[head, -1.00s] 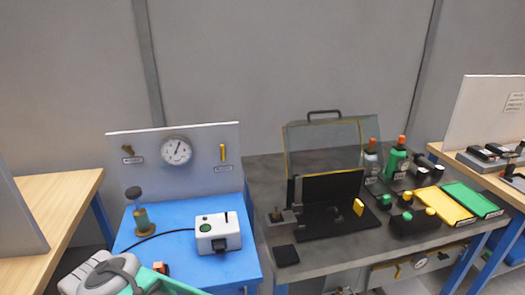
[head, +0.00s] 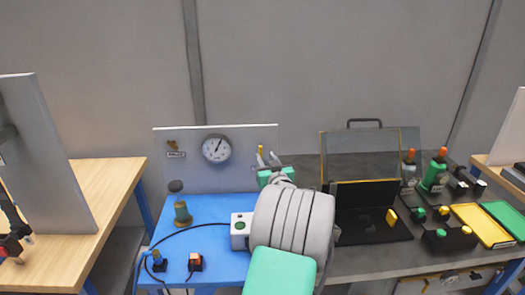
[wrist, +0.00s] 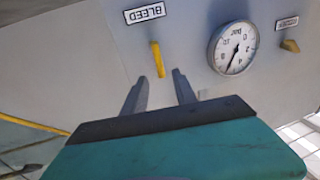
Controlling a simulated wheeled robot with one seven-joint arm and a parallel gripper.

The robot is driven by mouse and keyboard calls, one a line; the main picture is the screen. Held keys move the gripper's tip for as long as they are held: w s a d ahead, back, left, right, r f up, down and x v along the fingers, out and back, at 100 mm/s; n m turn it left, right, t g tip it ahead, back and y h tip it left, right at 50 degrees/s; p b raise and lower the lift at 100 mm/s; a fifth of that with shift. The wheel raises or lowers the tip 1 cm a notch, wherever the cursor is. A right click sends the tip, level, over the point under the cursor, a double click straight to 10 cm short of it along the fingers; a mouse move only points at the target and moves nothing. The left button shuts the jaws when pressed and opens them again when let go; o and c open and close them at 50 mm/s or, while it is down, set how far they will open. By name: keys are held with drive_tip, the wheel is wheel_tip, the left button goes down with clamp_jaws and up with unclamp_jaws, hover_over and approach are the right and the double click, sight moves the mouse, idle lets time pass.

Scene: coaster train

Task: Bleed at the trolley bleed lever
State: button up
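The yellow bleed lever (head: 261,150) stands upright on the grey panel (head: 240,135) at the back of the blue trolley. In the wrist view, which is upside down, the lever (wrist: 157,58) lies just beyond my fingertips, beside the BLEED label (wrist: 146,12). My gripper (wrist: 158,86) is open and empty, its two fingers spread to either side of the lever's line, with no visible contact. In the head view my gripper (head: 268,158) is in front of the panel, and my arm hides part of the trolley. A round bar gauge (wrist: 233,48) is beside the lever.
A brass lever (head: 171,146) is on the panel's left. The blue trolley top (head: 212,239) carries a white box (head: 240,229), a brass fitting with a dark knob (head: 181,208) and cables. A crowded grey bench (head: 360,263) adjoins on the right; a wooden table (head: 108,185) stands left.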

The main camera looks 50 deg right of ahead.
sight(261, 151)
drive_tip(key=p+x, duration=0.1)
drive_tip(key=x, duration=0.3)
drive_tip(key=shift+w+d, duration=0.1)
drive_tip(key=shift+w, duration=0.1)
drive_tip(key=shift+c, duration=0.5)
clamp_jaws()
